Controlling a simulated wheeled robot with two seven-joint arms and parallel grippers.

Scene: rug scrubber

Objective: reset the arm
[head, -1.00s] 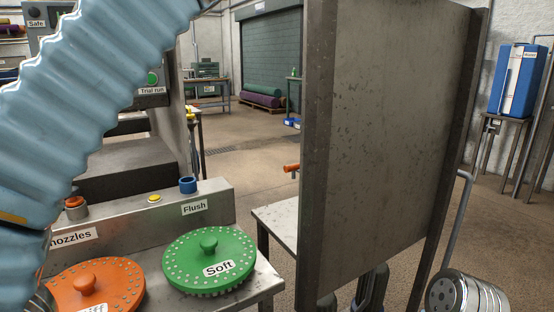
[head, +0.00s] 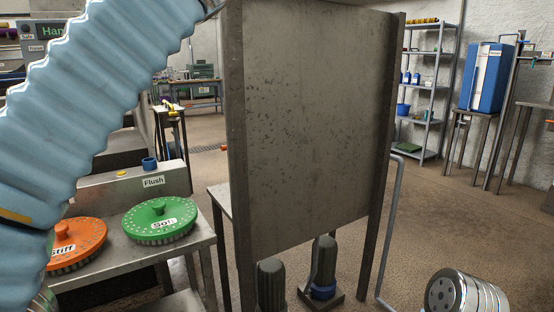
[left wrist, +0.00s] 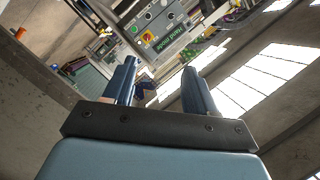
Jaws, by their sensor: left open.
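My left arm in its pale blue ribbed sleeve crosses the left of the head view; its gripper is out of that view. In the left wrist view my left gripper (left wrist: 160,82) is open, with nothing between its fingers. Beyond the fingertips is a grey control panel, seen tilted, with buttons and a green display (left wrist: 163,43) reading "Hand mode". The gripper is apart from it. In the head view the panel's display (head: 55,30) is partly hidden behind my sleeve, and only "Han" shows. My right gripper is not in view.
A large grey upright plate (head: 310,130) blocks the middle. At left, an orange Stiff brush (head: 75,247) and a green Soft brush (head: 150,225) lie on a metal table below the Flush box (head: 120,185). A shelf (head: 430,95) and blue tank (head: 487,78) stand right.

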